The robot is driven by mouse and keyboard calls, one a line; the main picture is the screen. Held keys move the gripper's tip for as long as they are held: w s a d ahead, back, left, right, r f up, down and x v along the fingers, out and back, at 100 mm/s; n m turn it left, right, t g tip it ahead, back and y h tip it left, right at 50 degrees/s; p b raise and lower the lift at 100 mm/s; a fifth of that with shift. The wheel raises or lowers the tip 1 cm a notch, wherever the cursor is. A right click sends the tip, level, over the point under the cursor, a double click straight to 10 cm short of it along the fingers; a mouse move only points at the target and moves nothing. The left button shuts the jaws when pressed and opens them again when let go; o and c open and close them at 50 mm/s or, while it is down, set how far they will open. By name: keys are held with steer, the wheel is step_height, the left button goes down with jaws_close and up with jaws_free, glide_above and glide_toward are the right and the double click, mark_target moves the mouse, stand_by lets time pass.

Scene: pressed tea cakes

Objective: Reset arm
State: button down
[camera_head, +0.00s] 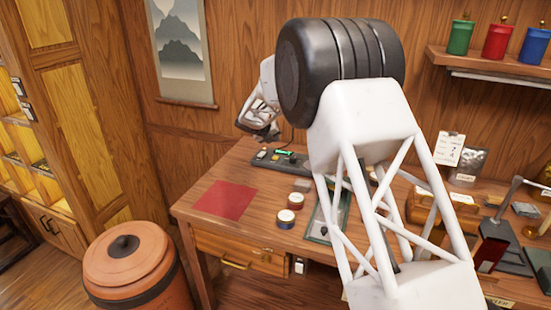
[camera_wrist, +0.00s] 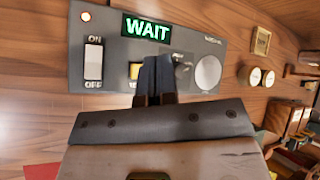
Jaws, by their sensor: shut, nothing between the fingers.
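My gripper (camera_head: 262,130) hangs over the back left part of the wooden desk (camera_head: 262,185). In the wrist view its two dark fingers (camera_wrist: 155,64) are together with nothing between them. They show in front of a grey control panel (camera_wrist: 205,48), overlapping a yellow button (camera_wrist: 134,70) that is partly hidden. I cannot tell whether the fingertips touch the panel. In the head view the panel (camera_head: 268,161) lies on the desk below my gripper.
A red cloth (camera_head: 225,200) lies at the desk's left. Two small round containers (camera_head: 295,201) (camera_head: 285,219) stand near its middle. My arm hides part of the desk. A lidded terracotta jar (camera_head: 130,265) stands on the floor. Canisters (camera_head: 497,42) line the wall shelf.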

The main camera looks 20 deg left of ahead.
stand_by(0.3)
steer(key=shift+d+r, duration=0.35)
steer(key=shift+d, duration=0.1)
steer(key=s+d+r+m+g, duration=0.1)
steer(key=s+d+r+m, duration=0.35)
steer(key=d, duration=0.55)
steer(key=s+d+r+m+g, duration=0.1)
steer(key=s+d+r+m, duration=0.2)
steer(key=d+r+m, duration=0.45)
steer(key=s+d+r+m+g, duration=0.15)
steer(key=s+d+m, duration=0.25)
steer(key=s+d, duration=0.45)
steer(key=s+d+r+m+g, duration=0.1)
steer(key=s+d+r+m, duration=0.4)
steer(key=d, duration=0.7)
steer(key=s+d+f+m+y, duration=0.1)
steer(key=s+d+m, duration=0.4)
steer(key=s, duration=0.8)
steer(key=s+d+f+m+g, duration=0.1)
steer(key=s+d+f+m, duration=0.2)
steer(key=s, duration=1.1)
steer(key=s+d+f+m+y, duration=0.1)
steer(key=s+d+f+m, duration=0.2)
steer(key=s+d+m, duration=0.6)
steer(key=s+m, duration=0.3)
steer(key=s, duration=0.2)
steer(key=shift+m+g+y, duration=0.3)
steer(key=shift+g, duration=0.05)
steer(key=shift+w, duration=0.1)
